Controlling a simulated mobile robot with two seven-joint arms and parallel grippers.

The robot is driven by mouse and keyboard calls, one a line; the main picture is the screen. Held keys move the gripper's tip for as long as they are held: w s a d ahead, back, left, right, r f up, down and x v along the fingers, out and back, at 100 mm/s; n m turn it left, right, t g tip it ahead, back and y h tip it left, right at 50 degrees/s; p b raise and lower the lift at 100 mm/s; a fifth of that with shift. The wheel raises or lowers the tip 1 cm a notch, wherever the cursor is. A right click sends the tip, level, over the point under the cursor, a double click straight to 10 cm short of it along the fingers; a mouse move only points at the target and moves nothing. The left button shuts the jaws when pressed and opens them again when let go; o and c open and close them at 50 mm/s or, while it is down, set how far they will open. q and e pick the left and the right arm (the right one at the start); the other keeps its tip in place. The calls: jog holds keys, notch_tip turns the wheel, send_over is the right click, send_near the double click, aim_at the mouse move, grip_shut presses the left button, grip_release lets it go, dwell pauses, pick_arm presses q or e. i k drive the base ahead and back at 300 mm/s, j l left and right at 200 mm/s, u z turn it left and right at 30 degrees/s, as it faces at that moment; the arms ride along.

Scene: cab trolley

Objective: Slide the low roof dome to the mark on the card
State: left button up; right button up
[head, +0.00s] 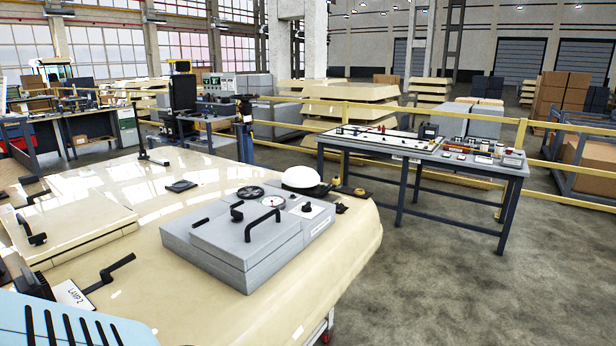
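A low white dome (300,177) sits at the far right part of the cream roof panel (190,290), just behind the grey hatch box (235,240). Its lower edge is partly hidden by dark parts around it. A small white card or plate (314,210) lies on the grey box's right part, in front of the dome, with a dark spot beside it. Another white card (72,294), lettered "LAMP 2", lies at the lower left. I cannot tell which card carries the mark. Neither of my grippers is in view.
The grey box carries a black handle (262,222), a round gauge (272,201) and a black handwheel (250,192). Black handles stand at the left. A workbench (440,160) with equipment stands beyond the roof, before a yellow railing. The floor at right is clear.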

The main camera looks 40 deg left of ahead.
aim_at(300, 180)
jog(key=i+u, duration=0.3)
jog(key=i, duration=1.1)
jog(key=i+u, duration=0.35)
jog(key=i+l+u, duration=0.15)
jog(key=u, duration=0.2)
jog(key=i+l+u, duration=0.2)
jog(key=i+u, duration=0.35)
jog(key=u, duration=0.25)
jog(key=i+l+u, duration=0.15)
jog(key=u, duration=0.3)
jog(key=i+l+u, duration=0.15)
jog(key=u, duration=0.25)
jog(key=i+l+u, duration=0.15)
jog(key=u, duration=0.15)
jog(key=i+l+u, duration=0.25)
jog(key=k+j, duration=0.05)
jog(key=k, duration=0.05)
